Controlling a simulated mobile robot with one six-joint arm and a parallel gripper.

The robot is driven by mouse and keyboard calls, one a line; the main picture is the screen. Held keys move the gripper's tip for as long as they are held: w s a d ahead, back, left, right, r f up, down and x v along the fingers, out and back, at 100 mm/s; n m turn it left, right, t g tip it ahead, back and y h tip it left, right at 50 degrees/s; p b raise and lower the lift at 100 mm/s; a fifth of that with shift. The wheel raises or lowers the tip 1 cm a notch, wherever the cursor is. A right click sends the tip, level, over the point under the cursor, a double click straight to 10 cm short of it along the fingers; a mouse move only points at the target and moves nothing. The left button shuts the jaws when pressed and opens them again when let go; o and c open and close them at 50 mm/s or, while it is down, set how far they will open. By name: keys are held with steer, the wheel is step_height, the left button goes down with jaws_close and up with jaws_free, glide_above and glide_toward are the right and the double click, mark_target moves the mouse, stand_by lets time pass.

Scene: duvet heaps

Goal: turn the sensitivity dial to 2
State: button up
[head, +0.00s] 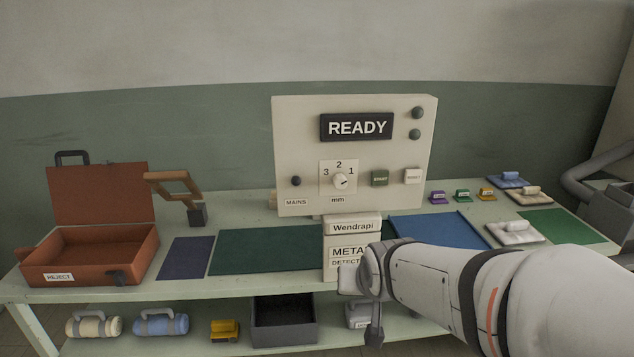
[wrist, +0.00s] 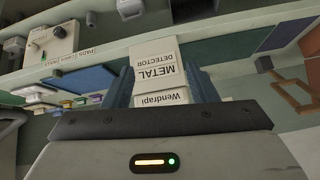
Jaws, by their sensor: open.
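The sensitivity dial (head: 340,181) is a small pale round knob on a cream plate, low in the middle of the upright panel (head: 300,125). The numbers 3, 2 and 1 run over it from left to right. A dark mark shows at the knob's right side, toward the 1 side; its exact direction is too small to tell. My gripper (head: 362,305) is open, in front of and below the dial, near the bench's front edge. In the wrist view my open gripper (wrist: 160,88) has the cream "Wendrapi METAL DETECTOR" box (wrist: 160,72) showing between its fingers. The dial is not seen there.
An orange reject case (head: 145,255) stands left. Mats and small coloured items lie along the bench.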

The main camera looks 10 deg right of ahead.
steer(key=w+r+m+t, duration=0.2)
steer(key=w+r+t, duration=0.25)
steer(key=w, duration=0.65)
steer(key=m+t+p, duration=0.2)
steer(key=t, duration=0.4)
glide_toward(341, 184)
steer(key=w, duration=0.1)
steer(key=w+p, duration=0.1)
steer(key=w, duration=0.6)
steer(key=shift+w+p, duration=0.3)
